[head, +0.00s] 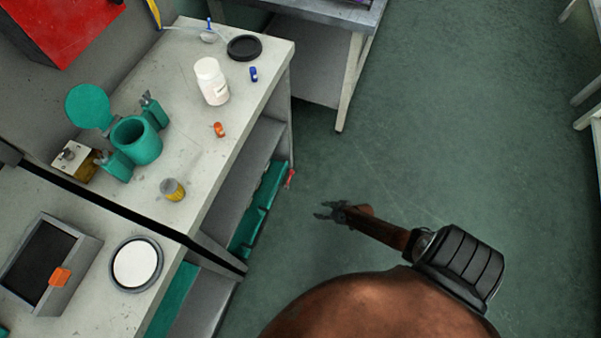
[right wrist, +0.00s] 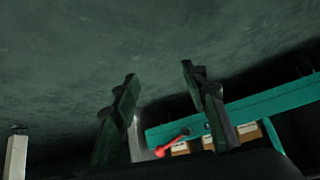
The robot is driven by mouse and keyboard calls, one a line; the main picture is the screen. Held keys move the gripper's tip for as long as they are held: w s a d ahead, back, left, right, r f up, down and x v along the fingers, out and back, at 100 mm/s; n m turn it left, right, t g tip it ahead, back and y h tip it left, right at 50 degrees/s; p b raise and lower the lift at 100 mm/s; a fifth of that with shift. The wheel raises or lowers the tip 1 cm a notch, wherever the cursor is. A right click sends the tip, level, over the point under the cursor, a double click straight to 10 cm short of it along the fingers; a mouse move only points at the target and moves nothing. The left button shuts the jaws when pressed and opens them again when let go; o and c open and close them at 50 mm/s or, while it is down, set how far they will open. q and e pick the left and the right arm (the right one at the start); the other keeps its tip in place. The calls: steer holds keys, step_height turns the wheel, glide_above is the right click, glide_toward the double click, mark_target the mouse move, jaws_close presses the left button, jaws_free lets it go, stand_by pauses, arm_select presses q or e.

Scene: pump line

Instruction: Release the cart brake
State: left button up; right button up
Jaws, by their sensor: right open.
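A small red lever (head: 291,178), which looks like the brake handle, sticks out at the end of a teal cart or shelf frame (head: 262,208) under the bench. My right gripper (head: 325,210) is open and empty over the floor, to the right of and a little below the lever in the head view, apart from it. In the right wrist view the red lever (right wrist: 172,144) shows low between the two open fingers (right wrist: 158,75), beside the teal frame (right wrist: 262,108). My left gripper is not in view.
The bench (head: 240,130) at left holds a white bottle (head: 211,82), a teal pump body (head: 138,141), a yellow-banded can (head: 172,190) and small parts. A red box (head: 60,30) is at top left. The green floor (head: 430,130) right of the bench is clear.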

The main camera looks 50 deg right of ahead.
steer(key=m+t+p, duration=0.1)
steer(key=p, duration=0.2)
glide_toward(293, 173)
steer(key=x, duration=0.4)
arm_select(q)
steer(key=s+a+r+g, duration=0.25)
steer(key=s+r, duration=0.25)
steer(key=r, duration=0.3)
arm_select(e)
steer(key=shift+w+d+m, duration=0.1)
steer(key=shift+d+m, duration=0.05)
steer(key=shift+m, duration=0.15)
steer(key=b+x, duration=0.2)
steer(key=x, duration=0.1)
steer(key=shift+f, duration=0.2)
steer(key=b+x, duration=0.3)
steer(key=shift+w+f, duration=0.2)
steer(key=shift+w, duration=0.1)
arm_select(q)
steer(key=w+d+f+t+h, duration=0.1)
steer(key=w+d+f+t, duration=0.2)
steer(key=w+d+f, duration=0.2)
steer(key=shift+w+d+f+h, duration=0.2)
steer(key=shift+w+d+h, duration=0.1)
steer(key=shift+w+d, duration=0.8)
arm_select(e)
steer(key=shift+w+a, duration=0.2)
